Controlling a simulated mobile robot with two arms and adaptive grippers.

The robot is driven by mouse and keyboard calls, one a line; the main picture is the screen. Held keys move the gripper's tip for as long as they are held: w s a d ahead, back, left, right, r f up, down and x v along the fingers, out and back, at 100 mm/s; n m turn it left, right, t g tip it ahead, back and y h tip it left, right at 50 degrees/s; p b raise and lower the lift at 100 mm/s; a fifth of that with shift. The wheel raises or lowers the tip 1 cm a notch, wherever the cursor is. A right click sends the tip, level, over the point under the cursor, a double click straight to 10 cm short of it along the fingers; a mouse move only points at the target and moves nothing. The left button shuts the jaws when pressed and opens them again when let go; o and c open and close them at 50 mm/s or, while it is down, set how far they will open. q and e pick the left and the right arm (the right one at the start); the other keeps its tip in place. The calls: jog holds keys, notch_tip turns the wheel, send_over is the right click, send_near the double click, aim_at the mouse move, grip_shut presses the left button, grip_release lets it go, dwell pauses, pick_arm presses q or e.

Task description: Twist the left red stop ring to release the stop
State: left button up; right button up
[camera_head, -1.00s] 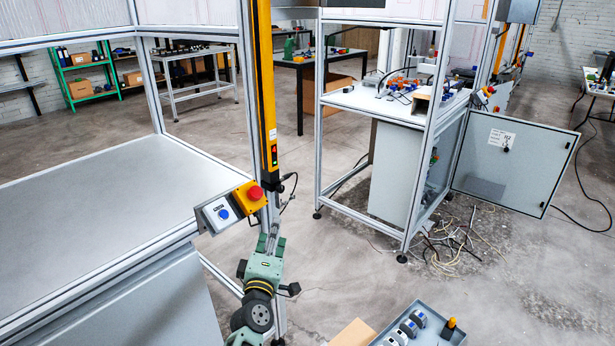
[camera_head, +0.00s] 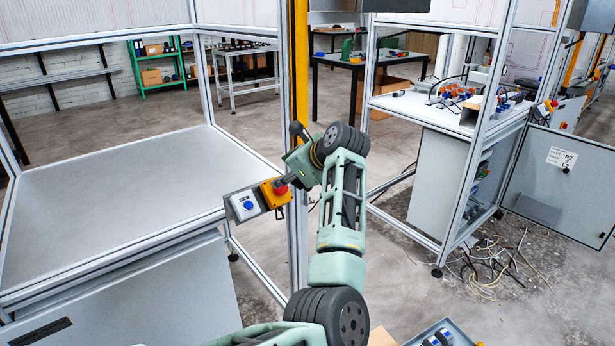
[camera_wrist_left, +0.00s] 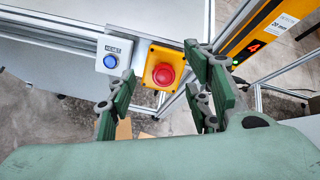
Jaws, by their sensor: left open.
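The red stop button (camera_head: 281,190) sits on a yellow box (camera_head: 271,199) fixed to the frame of the left workbench. In the left wrist view the red button (camera_wrist_left: 164,75) is round and whole, on its yellow box (camera_wrist_left: 160,52). My left gripper (camera_head: 287,183) is at the button, coming in from the right with its fingers towards it. In the left wrist view the open green fingers (camera_wrist_left: 163,80) lie to either side of the button, with nothing held. I cannot tell if they touch it. My right gripper is not in view.
A grey box with a blue button (camera_head: 246,206) is mounted just left of the yellow box; it also shows in the wrist view (camera_wrist_left: 111,62). A yellow light curtain post (camera_head: 300,70) rises close behind. The workbench top (camera_head: 130,200) is bare. Loose cables (camera_head: 490,265) lie on the floor at right.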

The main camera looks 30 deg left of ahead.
aim_at(282, 188)
pick_arm(q)
jog(key=shift+h, duration=0.8)
jog(key=a+f+b, duration=0.1)
jog(key=f, duration=0.1)
jog(key=w+a+f+b, duration=0.1)
jog(key=f, duration=0.1)
jog(key=w+f+b, duration=0.1)
jog(key=f, duration=0.1)
jog(key=shift+w+a+f, duration=0.2)
jog(key=shift+a, duration=0.2)
jog(key=shift+w+a+f+b, duration=0.15)
jog(key=shift+a+b, duration=0.15)
jog(key=shift+b, duration=0.1)
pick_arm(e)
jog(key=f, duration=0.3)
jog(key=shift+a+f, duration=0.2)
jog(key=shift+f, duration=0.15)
pick_arm(q)
jog(key=shift+c, duration=0.2)
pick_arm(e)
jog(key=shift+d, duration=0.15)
pick_arm(q)
jog(key=c, duration=0.6)
jog(key=shift+r, duration=0.3)
grip_shut()
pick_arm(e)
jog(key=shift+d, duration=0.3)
